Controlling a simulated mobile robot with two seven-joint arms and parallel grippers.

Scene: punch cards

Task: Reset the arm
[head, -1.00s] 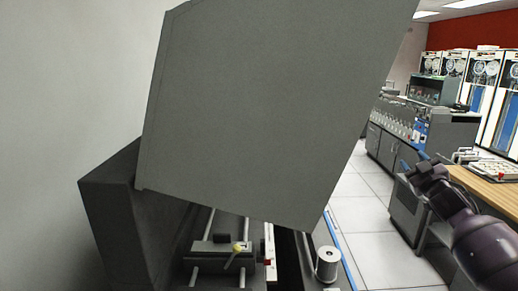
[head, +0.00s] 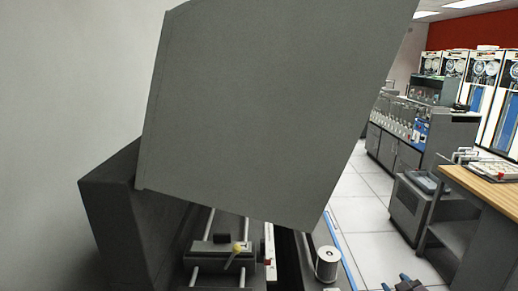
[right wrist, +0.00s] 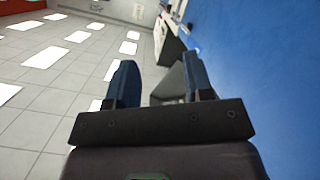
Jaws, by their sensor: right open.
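My left gripper is in neither view. A grey machine (head: 110,200) fills the left and middle of the head view, with its large grey lid (head: 270,110) raised and tilted.
A carriage with a yellow knob (head: 238,248) sits on rails under the lid. A white cylinder (head: 327,264) stands at the machine's right end. White floor (head: 365,215) lies between.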

